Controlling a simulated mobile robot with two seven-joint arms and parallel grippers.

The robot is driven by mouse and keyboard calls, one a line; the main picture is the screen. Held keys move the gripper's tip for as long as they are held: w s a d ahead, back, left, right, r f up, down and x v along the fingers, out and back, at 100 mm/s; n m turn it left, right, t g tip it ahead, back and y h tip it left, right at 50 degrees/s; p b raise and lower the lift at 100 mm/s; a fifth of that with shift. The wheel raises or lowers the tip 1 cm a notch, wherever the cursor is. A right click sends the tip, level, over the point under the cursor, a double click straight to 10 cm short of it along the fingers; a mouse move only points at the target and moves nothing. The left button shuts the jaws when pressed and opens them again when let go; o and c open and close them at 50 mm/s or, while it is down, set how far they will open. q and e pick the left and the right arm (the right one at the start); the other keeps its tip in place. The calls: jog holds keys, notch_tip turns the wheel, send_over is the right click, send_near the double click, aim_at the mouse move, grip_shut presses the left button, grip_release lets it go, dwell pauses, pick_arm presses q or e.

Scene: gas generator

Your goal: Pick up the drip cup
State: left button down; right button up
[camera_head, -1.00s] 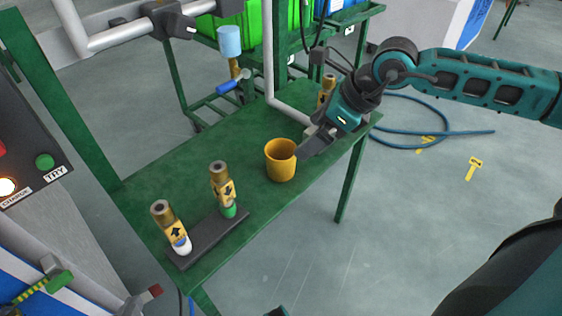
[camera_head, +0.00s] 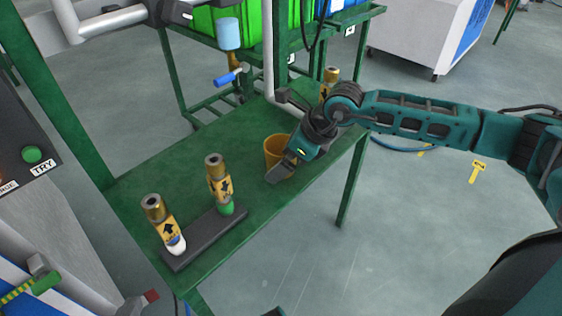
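The drip cup, a yellow-orange cup (camera_head: 275,147), stands upright on the green bench (camera_head: 235,130) in the head view. The other finger cannot be made out, so whether the gripper is open or shut on the cup cannot be told.
Two brass-topped yellow-labelled cylinders (camera_head: 219,180) (camera_head: 163,223) stand on a dark base (camera_head: 205,238) at the bench's near left. A similar one (camera_head: 330,80) stands at the back. A valve with a blue handle (camera_head: 229,77) hangs above the bench. Green bins (camera_head: 235,27) are behind.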

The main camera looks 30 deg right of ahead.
jog(key=c, duration=0.8)
jog(key=shift+c, duration=1.3)
jog(key=shift+r, duration=0.1)
